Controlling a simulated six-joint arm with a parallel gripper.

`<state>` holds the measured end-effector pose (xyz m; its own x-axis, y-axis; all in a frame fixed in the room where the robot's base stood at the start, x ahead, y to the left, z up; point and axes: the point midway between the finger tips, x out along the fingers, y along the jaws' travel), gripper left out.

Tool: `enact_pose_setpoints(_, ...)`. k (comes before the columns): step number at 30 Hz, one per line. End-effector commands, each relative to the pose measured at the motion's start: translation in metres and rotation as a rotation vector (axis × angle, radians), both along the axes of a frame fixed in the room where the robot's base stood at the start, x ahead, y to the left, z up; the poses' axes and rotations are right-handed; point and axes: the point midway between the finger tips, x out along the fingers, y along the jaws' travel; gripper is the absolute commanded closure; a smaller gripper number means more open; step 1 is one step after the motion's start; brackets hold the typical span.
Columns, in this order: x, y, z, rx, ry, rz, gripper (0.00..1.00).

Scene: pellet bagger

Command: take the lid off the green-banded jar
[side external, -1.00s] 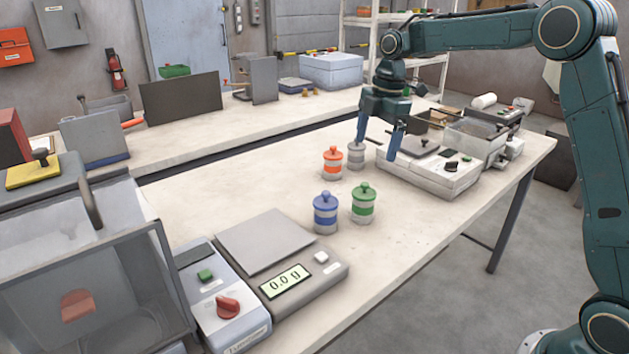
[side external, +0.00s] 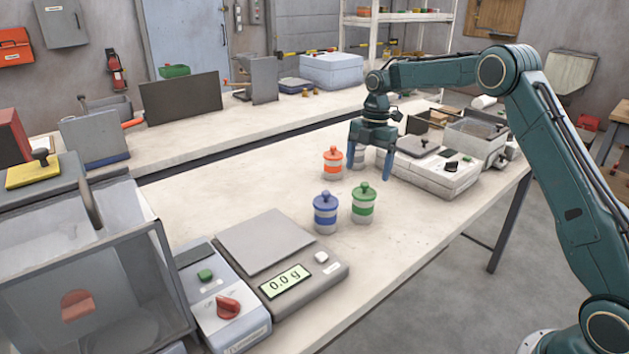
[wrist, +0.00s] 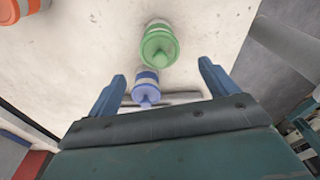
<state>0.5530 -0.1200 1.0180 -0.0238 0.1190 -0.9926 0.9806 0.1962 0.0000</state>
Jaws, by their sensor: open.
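The green-banded jar (side external: 363,208) stands upright on the table with its green knobbed lid (side external: 364,189) on. In the wrist view its green lid (wrist: 159,46) shows above and between my fingers. My gripper (side external: 369,173) is open and empty, fingers pointing down, above and behind the green jar in the side view. In the wrist view my gripper (wrist: 162,80) has its two blue fingers spread wide. It touches no jar that I can see.
A blue-banded jar (side external: 326,214) stands close left of the green one, an orange-banded jar (side external: 333,165) behind. A scale (side external: 285,265) reads 0.0 g. A white device (side external: 425,175) stands to the right.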

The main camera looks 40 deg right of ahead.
Motion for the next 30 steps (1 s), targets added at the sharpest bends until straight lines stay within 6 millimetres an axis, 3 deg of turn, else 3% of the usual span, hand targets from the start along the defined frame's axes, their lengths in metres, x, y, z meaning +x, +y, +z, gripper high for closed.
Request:
enact_pose_setpoints(11, -0.001, 0.002, -0.011, 0.000, 0.001, 0.000, 0.15)
enact_pose_setpoints(24, -0.002, 0.007, -0.053, -0.001, 0.002, -0.001, 0.15)
enact_pose_setpoints(30, -0.002, 0.007, -0.057, -0.002, 0.000, 0.000, 0.15)
